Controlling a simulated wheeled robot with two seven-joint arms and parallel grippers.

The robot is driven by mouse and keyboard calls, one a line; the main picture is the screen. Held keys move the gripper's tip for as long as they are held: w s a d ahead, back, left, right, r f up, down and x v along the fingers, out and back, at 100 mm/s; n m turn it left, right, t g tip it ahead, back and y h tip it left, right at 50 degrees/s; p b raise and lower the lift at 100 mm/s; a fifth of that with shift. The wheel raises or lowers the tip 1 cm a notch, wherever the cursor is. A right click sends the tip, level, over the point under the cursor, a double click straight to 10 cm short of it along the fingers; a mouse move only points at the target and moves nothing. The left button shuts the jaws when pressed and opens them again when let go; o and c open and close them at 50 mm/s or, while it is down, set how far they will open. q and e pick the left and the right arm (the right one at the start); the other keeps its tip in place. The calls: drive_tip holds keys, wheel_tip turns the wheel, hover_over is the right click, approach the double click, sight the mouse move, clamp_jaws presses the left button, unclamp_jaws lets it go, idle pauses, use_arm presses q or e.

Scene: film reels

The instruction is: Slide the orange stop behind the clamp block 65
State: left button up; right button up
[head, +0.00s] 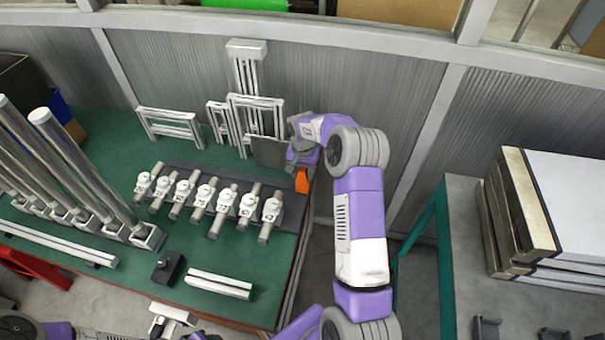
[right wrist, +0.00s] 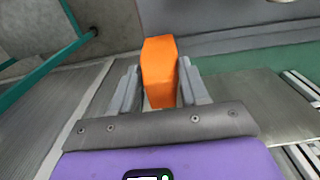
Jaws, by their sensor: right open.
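The orange stop (head: 302,181) stands at the right end of the green bench, just below my right gripper (head: 301,160) in the head view. In the right wrist view the stop (right wrist: 160,70) lies between the two grey fingers of my right gripper (right wrist: 160,92), which is open with the fingers on either side of it. Whether a finger touches it I cannot tell. Several white clamp blocks (head: 226,199) hold short metal bars in a row left of the stop. Their numbers are too small to read, so I cannot tell which is 65.
Tall metal tubes (head: 90,170) lean at the bench's left. White frames (head: 255,115) and a grey plate (head: 270,151) stand behind the row. A black block (head: 168,268) and white rails (head: 220,284) lie in front. A second table (head: 462,230) stands to the right, across a gap.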

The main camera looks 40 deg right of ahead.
drive_tip(key=shift+f, duration=0.2)
drive_tip(key=shift+c, duration=0.4)
clamp_jaws()
drive_tip(key=shift+w, duration=0.1)
